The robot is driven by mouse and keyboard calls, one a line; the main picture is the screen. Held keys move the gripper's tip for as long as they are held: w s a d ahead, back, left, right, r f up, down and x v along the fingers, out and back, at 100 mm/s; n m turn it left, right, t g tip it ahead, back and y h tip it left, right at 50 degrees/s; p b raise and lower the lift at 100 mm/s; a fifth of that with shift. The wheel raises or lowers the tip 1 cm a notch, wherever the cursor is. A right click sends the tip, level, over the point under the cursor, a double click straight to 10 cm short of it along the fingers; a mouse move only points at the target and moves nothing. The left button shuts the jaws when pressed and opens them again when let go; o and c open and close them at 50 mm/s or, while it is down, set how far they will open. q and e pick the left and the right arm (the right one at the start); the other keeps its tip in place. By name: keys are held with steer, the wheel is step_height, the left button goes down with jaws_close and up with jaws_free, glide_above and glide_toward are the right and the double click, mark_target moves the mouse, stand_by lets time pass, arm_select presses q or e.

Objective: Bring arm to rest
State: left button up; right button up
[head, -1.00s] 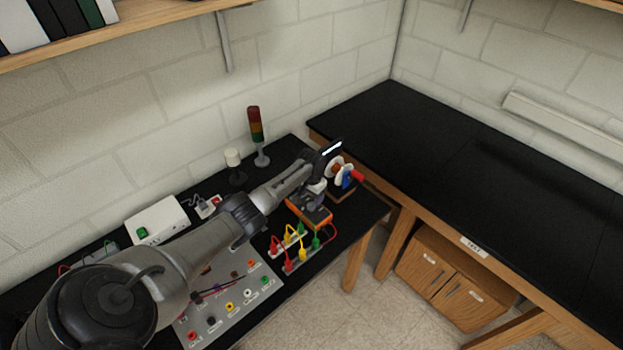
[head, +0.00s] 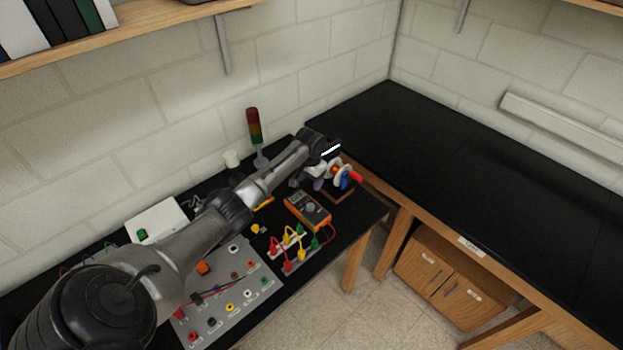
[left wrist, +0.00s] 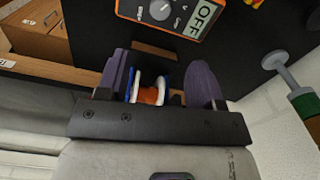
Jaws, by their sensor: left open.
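My left arm reaches across the black bench from the lower left in the head view. Its gripper (head: 312,178) is above the far end of the bench, beside the orange multimeter (head: 308,210) and near a spool-like item with red, white and blue parts (head: 345,176). In the left wrist view the two purple fingers (left wrist: 160,85) stand apart, with the white, blue and orange spool-like item (left wrist: 148,90) showing in the gap beyond them. I cannot tell its distance from the fingers. The multimeter (left wrist: 168,12) shows at the top, reading OFF. My right gripper is not in view.
A grey panel with coloured sockets (head: 232,292) and banana plugs (head: 290,248) lie in front. A white box (head: 157,222) is at left. The right-hand bench (head: 470,180) is clear.

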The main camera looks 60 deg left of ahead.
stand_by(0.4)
arm_select(q)
steer(key=w+d+r+m+t+y, duration=0.1)
steer(key=w+d+r+t+y, duration=0.15)
steer(key=r, duration=0.45)
steer(key=w+d+r+m+t+y, duration=0.2)
steer(key=w+d+r, duration=0.2)
steer(key=r, duration=0.4)
steer(key=s+d+r+m+t+p, duration=0.1)
steer(key=d+r+t, duration=0.1)
steer(key=d, duration=0.5)
steer(key=s+d+r+m+t+p, duration=0.1)
steer(key=s+d+r+t, duration=0.1)
steer(key=d, duration=0.4)
steer(key=s+d+f+m+h+p, duration=0.1)
steer(key=s+d+h+p, duration=0.1)
steer(key=s+d, duration=0.55)
steer(key=s+d+f+m+h+p, duration=0.1)
steer(key=s+d+f+p, duration=0.1)
steer(key=s+d, duration=0.55)
steer(key=s+d+f+g+h+p, duration=0.1)
steer(key=s+f, duration=0.3)
steer(key=s, duration=0.5)
steer(key=s+d+f+n+g+p, duration=0.1)
steer(key=s+f+g, duration=0.3)
steer(key=s, duration=0.5)
steer(key=shift+s+d+f+h+p, duration=0.2)
steer(key=shift+d+h+p, duration=0.15)
steer(key=shift+d+p, duration=0.3)
